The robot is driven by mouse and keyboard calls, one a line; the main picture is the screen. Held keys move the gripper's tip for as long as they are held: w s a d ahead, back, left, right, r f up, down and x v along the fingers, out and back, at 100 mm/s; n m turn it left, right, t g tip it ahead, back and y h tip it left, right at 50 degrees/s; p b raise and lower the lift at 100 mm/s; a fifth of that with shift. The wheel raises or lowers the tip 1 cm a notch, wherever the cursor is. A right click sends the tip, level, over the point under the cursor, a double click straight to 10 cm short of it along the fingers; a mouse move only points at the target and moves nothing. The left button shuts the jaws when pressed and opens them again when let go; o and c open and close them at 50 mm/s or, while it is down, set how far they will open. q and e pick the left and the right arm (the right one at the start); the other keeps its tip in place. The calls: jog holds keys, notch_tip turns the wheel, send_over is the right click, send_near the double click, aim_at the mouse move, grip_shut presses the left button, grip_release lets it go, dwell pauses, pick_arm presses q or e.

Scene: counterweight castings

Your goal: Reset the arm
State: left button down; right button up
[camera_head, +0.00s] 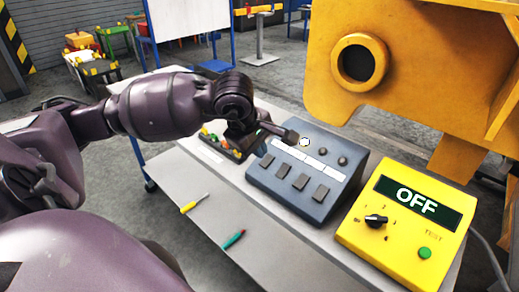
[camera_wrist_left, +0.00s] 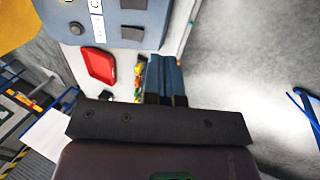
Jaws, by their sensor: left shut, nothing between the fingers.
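My left arm reaches in from the left in the head view. My left gripper (camera_head: 290,136) is shut and empty, above the left back edge of the grey-blue control panel (camera_head: 283,196). In the left wrist view its two dark fingers (camera_wrist_left: 165,62) lie side by side with nothing between them. The panel also shows at the top of the left wrist view (camera_wrist_left: 118,38). My right gripper is in neither view.
A yellow test box (camera_head: 388,238) reading OFF stands at the right front of the table. A large yellow casting (camera_head: 415,60) overhangs behind. A yellow screwdriver (camera_head: 194,203) and a green-and-red one (camera_head: 233,239) lie on the table. A red object (camera_wrist_left: 100,66) lies near the panel.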

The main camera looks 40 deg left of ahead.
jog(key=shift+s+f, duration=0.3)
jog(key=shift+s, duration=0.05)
pick_arm(q)
jog(key=shift+d+f, duration=0.1)
jog(key=s+d+f+n+h, duration=0.25)
jog(key=d+n+h, duration=0.25)
jog(key=d+h, duration=0.25)
jog(key=s+d+f+n+h, duration=0.2)
jog(key=s+d+n+h, duration=0.1)
jog(key=d+n+h, duration=0.4)
jog(key=w+a+f+n+t+y, duration=0.1)
jog(key=a+f+n+t+y, duration=0.35)
jog(key=n, duration=0.95)
jog(key=a+f+n+t+y, duration=0.2)
jog(key=f+n+t+y, duration=0.3)
jog(key=n+t, duration=0.65)
jog(key=s+a+f+n+g+y, duration=0.2)
jog(key=s+f+n+g+y, duration=0.3)
jog(key=f+n, duration=1)
jog(key=s+n+g, duration=0.1)
jog(key=s+g, duration=0.2)
jog(key=s, duration=0.2)
jog(key=shift+f+g+y, duration=0.3)
jog(key=shift+f+g, duration=0.05)
jog(key=shift+g, duration=0.05)
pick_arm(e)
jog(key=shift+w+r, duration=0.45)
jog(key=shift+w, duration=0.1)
